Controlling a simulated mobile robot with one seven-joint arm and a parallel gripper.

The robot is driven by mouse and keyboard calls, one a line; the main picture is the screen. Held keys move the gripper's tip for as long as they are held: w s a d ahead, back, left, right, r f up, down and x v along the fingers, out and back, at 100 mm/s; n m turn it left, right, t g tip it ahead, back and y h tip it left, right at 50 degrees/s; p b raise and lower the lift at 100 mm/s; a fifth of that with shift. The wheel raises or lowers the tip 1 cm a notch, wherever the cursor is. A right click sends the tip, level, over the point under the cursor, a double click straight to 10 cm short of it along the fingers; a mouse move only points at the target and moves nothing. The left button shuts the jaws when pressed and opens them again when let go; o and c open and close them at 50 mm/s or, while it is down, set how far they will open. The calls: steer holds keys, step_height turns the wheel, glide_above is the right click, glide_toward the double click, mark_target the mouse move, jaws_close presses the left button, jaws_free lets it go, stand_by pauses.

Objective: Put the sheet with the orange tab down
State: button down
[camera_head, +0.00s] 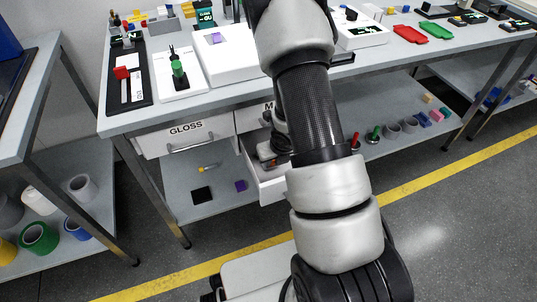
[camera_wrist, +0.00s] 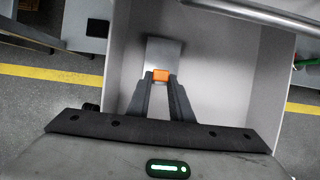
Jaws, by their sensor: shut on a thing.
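My gripper (camera_wrist: 161,84) is shut on the orange tab (camera_wrist: 161,75) of a small grey sheet (camera_wrist: 164,50). The sheet extends beyond the fingertips, over the inside of an open pale drawer (camera_wrist: 225,75). I cannot tell whether the sheet touches the drawer floor. In the head view the same drawer (camera_head: 272,190) stands pulled out under the bench, and my gripper (camera_head: 270,158) is at its opening, partly hidden by my arm. The sheet cannot be made out there.
A shut drawer labelled GLOSS (camera_head: 187,138) is left of the open one. The benchtop (camera_head: 130,123) above carries a black board (camera_head: 127,80), white trays and red and green pieces. A lower shelf (camera_head: 215,205) holds small items. A drawer handle (camera_wrist: 255,14) crosses the wrist view's top right.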

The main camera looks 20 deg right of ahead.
steer(key=w, duration=0.4)
steer(key=shift+a+f, duration=0.1)
steer(key=shift+f, duration=0.5)
steer(key=shift+f, duration=0.15)
steer(key=c, duration=1.6)
jaws_free()
steer(key=shift+s, duration=0.1)
